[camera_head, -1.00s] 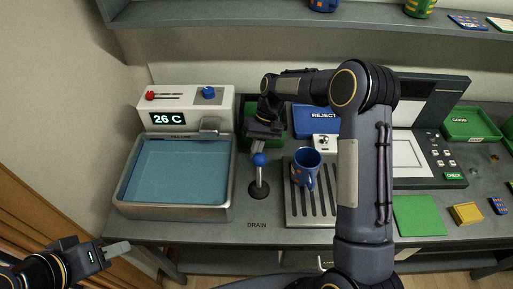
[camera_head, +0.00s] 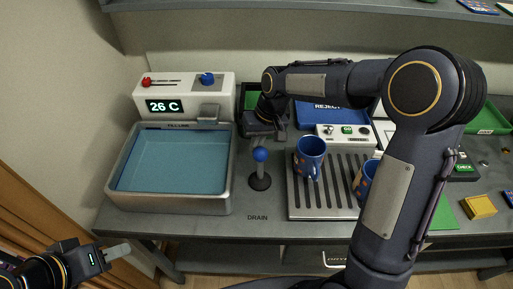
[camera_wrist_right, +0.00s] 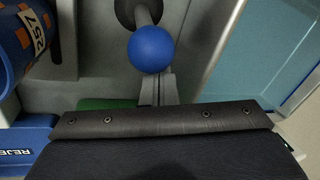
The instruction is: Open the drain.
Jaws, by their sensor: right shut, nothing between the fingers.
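The drain lever has a blue ball knob (camera_head: 260,155) on a grey post with a dark round base. It stands roughly upright on the counter, behind the DRAIN label (camera_head: 257,217). The basin (camera_head: 222,205) to its left holds blue water. My right gripper is just behind the knob in the head view, fingertips mostly hidden there. In the right wrist view its fingers (camera_wrist_right: 158,88) are shut and empty, close to the blue knob (camera_wrist_right: 151,48); I cannot tell whether they touch. My left gripper (camera_head: 117,251) is at the lower left, away from the counter; its finger gap is not visible.
A blue mug (camera_head: 310,157) stands on the slotted rack (camera_head: 297,208) right of the lever. A second mug (camera_head: 366,178) is partly hidden by my right arm. The heater box (camera_head: 220,90) reads 26 C behind the basin. A blue REJECT bin (camera_head: 318,116) is at the back.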

